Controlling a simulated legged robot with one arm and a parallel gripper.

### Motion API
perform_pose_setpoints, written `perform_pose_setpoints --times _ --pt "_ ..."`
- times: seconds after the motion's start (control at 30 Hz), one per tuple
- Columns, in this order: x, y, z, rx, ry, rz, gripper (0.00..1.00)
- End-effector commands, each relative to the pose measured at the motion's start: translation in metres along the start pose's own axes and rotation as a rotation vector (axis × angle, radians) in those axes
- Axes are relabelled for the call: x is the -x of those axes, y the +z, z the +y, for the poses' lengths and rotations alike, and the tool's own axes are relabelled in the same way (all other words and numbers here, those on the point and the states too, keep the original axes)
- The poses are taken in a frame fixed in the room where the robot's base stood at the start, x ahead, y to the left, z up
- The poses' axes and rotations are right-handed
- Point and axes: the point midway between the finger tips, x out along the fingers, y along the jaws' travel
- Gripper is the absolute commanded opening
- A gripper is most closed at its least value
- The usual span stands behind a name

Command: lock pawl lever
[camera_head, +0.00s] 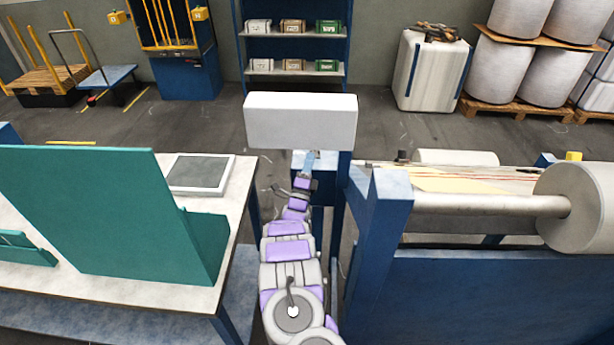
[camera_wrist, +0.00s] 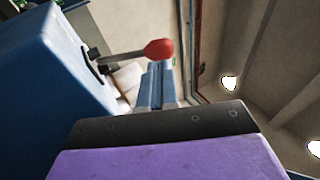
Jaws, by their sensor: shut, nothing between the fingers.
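The pawl lever (camera_wrist: 125,57) shows in the wrist view as a dark metal rod with a red knob (camera_wrist: 158,48). It comes out of a slot in the side of a blue housing (camera_wrist: 55,70) at the left. My gripper (camera_wrist: 160,66) has its two blue-grey fingers together, with nothing between them. In the picture its tips lie just below the red knob; I cannot tell whether they touch it. In the head view my gripper (camera_head: 311,158) is at the end of my outstretched arm, below a white box-shaped panel (camera_head: 300,121). The lever cannot be made out there.
A blue machine frame (camera_head: 378,225) with a large white roll (camera_head: 582,207) stands right of my arm. A table (camera_head: 205,292) with a teal panel (camera_head: 95,205) and a grey-topped pad (camera_head: 199,173) stands left. My arm lies in the gap between them.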

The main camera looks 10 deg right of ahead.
Motion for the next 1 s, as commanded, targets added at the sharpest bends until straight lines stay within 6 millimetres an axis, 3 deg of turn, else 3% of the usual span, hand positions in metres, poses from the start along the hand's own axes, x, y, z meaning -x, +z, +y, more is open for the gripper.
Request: perform_pose_setpoints --times 0.13,0.4,1.0 --pt "-0.018 -0.001 0.0 -0.001 -0.003 0.0 0.0" --pt "-0.033 -0.004 0.002 -0.002 0.003 0.001 0.0" --pt "-0.035 -0.002 -0.001 0.002 0.016 0.001 0.0"
